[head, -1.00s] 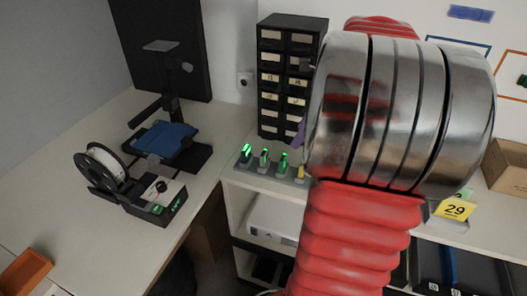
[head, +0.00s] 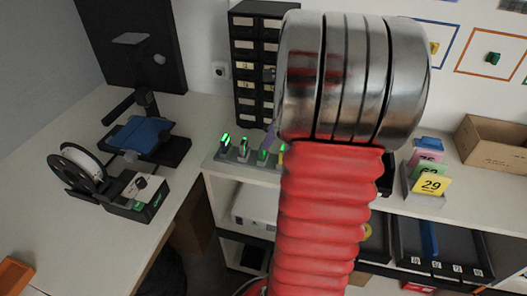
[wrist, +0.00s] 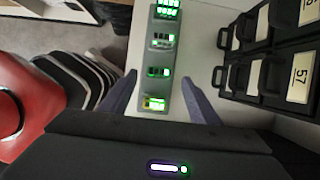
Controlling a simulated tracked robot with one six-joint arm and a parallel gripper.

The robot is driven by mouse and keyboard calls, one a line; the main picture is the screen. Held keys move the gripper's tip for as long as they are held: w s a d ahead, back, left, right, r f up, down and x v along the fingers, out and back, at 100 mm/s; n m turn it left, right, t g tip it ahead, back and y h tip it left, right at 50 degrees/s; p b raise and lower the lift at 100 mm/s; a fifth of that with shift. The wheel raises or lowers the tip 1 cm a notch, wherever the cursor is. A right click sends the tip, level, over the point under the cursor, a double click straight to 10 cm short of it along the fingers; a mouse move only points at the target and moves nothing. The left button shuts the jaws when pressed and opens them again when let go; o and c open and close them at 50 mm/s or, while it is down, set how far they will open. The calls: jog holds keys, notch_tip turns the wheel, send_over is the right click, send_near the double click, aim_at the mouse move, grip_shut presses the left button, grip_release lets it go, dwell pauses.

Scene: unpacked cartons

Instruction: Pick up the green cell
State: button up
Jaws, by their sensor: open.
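A grey charger rack (wrist: 160,88) holds several small cells with green lights in a row. In the head view the row sits at the left end of the shelf, and the leftmost cell (head: 225,141) glows brightest green. In the wrist view, one cell (wrist: 155,103) has a yellow body; the others look dark with green lights, so I cannot tell which is the green cell by body colour. My gripper (wrist: 158,75) is open, its two bluish fingers on either side of the rack with nothing visibly held. In the head view my arm hides most of it.
A black drawer cabinet (head: 252,60) stands close behind the rack; its handles are near the right finger in the wrist view. A card holder with a yellow 29 card (head: 431,185) and a cardboard box (head: 492,143) stand farther right.

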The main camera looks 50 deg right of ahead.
jog(key=shift+w+a+f, duration=0.1)
jog(key=shift+w+f, duration=0.15)
jog(key=shift+f, duration=0.35)
jog(key=shift+x, duration=2.65)
jog(key=shift+a, duration=0.1)
jog(key=shift+c, duration=0.4)
jog(key=shift+r, duration=0.1)
jog(key=c, duration=1.3)
